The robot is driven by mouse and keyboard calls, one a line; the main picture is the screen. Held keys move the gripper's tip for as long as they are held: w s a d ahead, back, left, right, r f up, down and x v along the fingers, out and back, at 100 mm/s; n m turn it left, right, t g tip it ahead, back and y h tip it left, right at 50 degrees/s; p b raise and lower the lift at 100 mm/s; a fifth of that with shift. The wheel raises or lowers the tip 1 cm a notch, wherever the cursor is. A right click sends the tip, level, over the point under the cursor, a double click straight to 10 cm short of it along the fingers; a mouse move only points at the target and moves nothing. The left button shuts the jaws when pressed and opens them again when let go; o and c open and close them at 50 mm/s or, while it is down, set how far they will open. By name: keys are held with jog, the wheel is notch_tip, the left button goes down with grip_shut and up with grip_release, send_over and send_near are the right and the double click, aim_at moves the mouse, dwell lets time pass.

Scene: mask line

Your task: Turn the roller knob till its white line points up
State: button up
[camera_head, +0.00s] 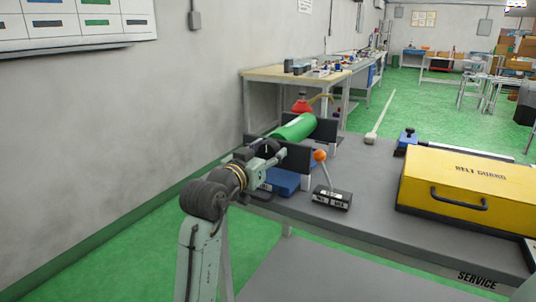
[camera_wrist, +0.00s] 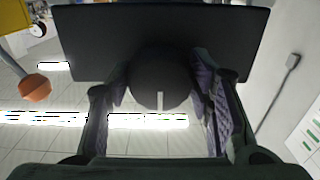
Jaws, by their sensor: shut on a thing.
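The black roller knob (camera_wrist: 150,85) sits in the middle of the wrist view, in front of a dark end plate (camera_wrist: 85,40). Its short white line (camera_wrist: 160,101) runs straight toward the picture's bottom edge. That is the side of the ceiling lights, so the line points up in the room. My gripper (camera_wrist: 160,90) has one finger on each side of the knob and is shut on it. In the head view, my gripper (camera_head: 272,155) is at the near end of the green roller (camera_head: 296,127), partly covering the knob (camera_head: 264,147).
A lever with an orange ball (camera_head: 320,155) stands close right of my gripper and shows in the wrist view (camera_wrist: 35,88). A blue block (camera_head: 282,182) lies below my gripper. A yellow belt guard (camera_head: 470,170) covers the bench's right side. The wall is at left.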

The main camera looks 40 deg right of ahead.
dwell(0.3)
jog(key=o, duration=1.2)
jog(key=v, duration=1.2)
